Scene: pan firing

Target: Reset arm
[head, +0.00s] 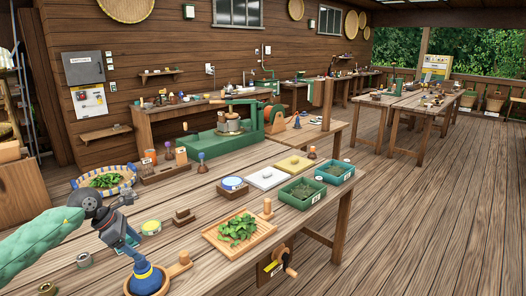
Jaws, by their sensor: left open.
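My left arm comes in from the left edge in a green sleeve. Its dark gripper (128,245) is over the near left of the wooden table (205,262), open, with nothing seen between its fingers. Whether the gripper touches the blue tool I cannot tell. My right gripper is not in view.
A wooden tray of green leaves (240,230) lies right of the gripper. A woven basket of leaves (104,181) is behind it. Green trays (303,193) sit farther right. A green machine (225,143) stands behind.

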